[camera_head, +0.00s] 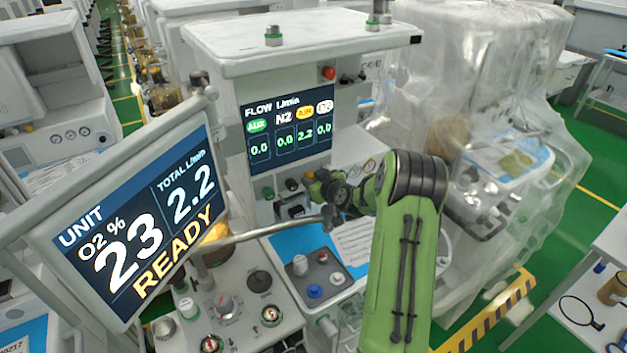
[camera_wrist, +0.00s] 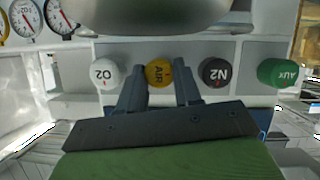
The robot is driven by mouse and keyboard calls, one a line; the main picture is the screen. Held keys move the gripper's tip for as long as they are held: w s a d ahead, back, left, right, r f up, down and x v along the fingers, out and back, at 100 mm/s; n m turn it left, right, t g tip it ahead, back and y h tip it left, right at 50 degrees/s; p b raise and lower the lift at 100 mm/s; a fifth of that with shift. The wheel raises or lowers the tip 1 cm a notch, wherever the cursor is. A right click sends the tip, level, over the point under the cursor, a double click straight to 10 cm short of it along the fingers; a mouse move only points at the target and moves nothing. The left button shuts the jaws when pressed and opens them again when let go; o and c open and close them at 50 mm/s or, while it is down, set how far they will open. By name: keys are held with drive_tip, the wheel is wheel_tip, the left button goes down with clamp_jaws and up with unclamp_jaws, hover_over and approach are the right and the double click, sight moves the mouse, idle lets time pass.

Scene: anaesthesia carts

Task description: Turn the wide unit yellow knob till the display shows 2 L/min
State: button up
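The yellow AIR knob (camera_wrist: 159,73) is in the middle of the wrist view, its red mark near the top. My gripper (camera_wrist: 160,75) has one finger on each side of the knob, close against it; it looks shut on it. In the head view my gripper (camera_head: 318,184) reaches the knob row from the right and largely hides the yellow knob. The flow display (camera_head: 287,125) reads 2.2 under AIR and 0.0 under AUX, N2 and O2. The tilted unit screen (camera_head: 135,225) reads total 2.2 L/min, O2 23 % and READY.
The white O2 knob (camera_wrist: 105,73), black N2 knob (camera_wrist: 214,72) and green AUX knob (camera_wrist: 278,72) flank the yellow one. A rounded grey shape crosses the wrist view's top. A clear-covered cart (camera_head: 480,90) stands to the right.

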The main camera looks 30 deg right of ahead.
drive_tip(key=shift+c, duration=1.4)
drive_tip(key=m+b, duration=0.1)
drive_tip(key=b, duration=0.2)
drive_tip(key=shift+d+y, duration=0.1)
drive_tip(key=shift+y, duration=0.2)
drive_tip(key=o, duration=1)
drive_tip(key=shift+o, duration=0.2)
drive_tip(key=b+v, duration=0.2)
drive_tip(key=v, duration=1.3)
drive_tip(key=shift+s, duration=0.4)
